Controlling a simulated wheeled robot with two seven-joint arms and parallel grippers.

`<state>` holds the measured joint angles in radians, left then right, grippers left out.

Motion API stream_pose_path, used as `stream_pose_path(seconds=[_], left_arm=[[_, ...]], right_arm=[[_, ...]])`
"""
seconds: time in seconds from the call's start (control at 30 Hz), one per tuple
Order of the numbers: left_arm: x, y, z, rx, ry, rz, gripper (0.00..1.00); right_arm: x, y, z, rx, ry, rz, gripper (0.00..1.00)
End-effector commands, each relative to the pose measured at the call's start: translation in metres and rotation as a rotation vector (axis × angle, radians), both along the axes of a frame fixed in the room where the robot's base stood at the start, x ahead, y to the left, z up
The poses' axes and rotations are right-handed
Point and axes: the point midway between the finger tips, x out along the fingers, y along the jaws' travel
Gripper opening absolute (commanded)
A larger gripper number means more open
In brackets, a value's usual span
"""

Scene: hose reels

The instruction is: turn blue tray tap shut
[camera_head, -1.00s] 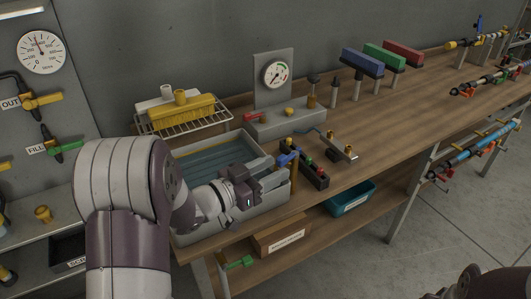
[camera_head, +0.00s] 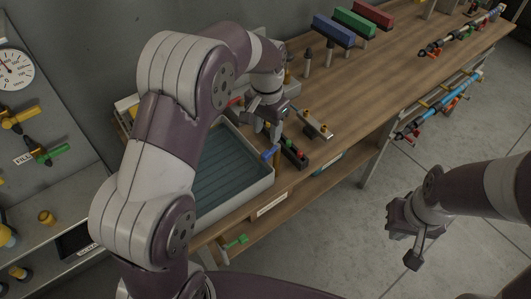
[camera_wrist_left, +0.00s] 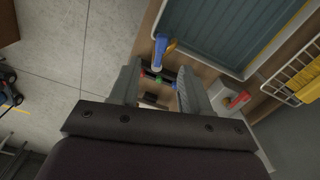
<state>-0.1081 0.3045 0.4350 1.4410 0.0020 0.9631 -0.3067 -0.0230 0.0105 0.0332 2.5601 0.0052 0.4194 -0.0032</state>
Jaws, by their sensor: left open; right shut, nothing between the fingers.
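The tap's blue lever (camera_head: 270,152) is at the right rim of the grey tray (camera_head: 236,200), which has a blue-teal floor. In the left wrist view the blue lever (camera_wrist_left: 160,47) stands beyond my fingertips, beside the tray's edge, with a brass part next to it. My left gripper (camera_head: 268,130) is above and behind the lever in the head view, apart from it. Its two fingers are spread with nothing held between them, also in the left wrist view (camera_wrist_left: 158,78). My right gripper (camera_head: 410,252) is shut and empty, over the floor at the right.
A black block with red and green knobs (camera_head: 294,153) sits close to the lever, below my left gripper. A metal bar with brass knobs (camera_head: 316,125) lies behind it. A wire rack (camera_wrist_left: 292,75) borders the tray.

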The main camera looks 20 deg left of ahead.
Motion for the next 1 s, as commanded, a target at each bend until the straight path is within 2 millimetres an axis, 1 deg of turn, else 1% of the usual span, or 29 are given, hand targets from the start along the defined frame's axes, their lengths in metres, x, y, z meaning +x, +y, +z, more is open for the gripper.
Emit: stream_pose_path(seconds=[0.03,0.07,0.1,0.2,0.33,0.4,0.5,0.77,0.8,0.87,0.9,1.0], left_arm=[[0.000,0.000,-0.028,0.000,0.000,0.001,0.47],[0.000,0.000,-0.033,0.000,0.001,0.001,0.47],[-0.001,0.000,-0.035,0.001,0.003,0.001,0.47],[-0.001,0.001,-0.056,0.002,0.004,0.002,0.47],[0.000,0.001,-0.078,0.002,0.001,0.002,0.47],[0.000,0.001,-0.086,0.001,0.001,0.002,0.47],[0.000,0.001,-0.092,0.001,-0.002,0.002,0.47],[0.000,0.001,-0.094,0.001,-0.002,0.003,0.47],[0.000,0.001,-0.094,0.001,-0.002,0.003,0.34],[0.000,0.001,-0.093,0.001,-0.002,0.003,0.14],[0.000,0.001,-0.093,0.001,-0.003,0.003,0.01],[0.000,0.001,-0.093,0.001,-0.003,0.003,0.00]], right_arm=[[0.000,0.000,-0.025,0.000,0.001,0.000,0.00],[0.000,0.000,-0.026,0.000,0.002,0.000,0.00],[-0.001,0.000,-0.016,0.000,0.002,0.000,0.00],[0.000,0.000,-0.008,0.000,0.000,0.000,0.00],[0.000,0.000,-0.004,0.000,0.000,0.000,0.00],[0.000,0.000,-0.003,0.000,0.000,0.000,0.00],[0.000,0.000,-0.002,0.000,0.000,0.000,0.00],[0.000,0.000,-0.003,0.000,0.000,0.000,0.00],[0.000,0.000,-0.003,0.000,0.000,0.000,0.00],[0.000,0.000,-0.003,0.000,0.000,0.000,0.00],[0.000,0.000,-0.003,0.000,0.000,0.000,0.00],[0.000,0.000,-0.003,0.000,0.000,0.000,0.00]])
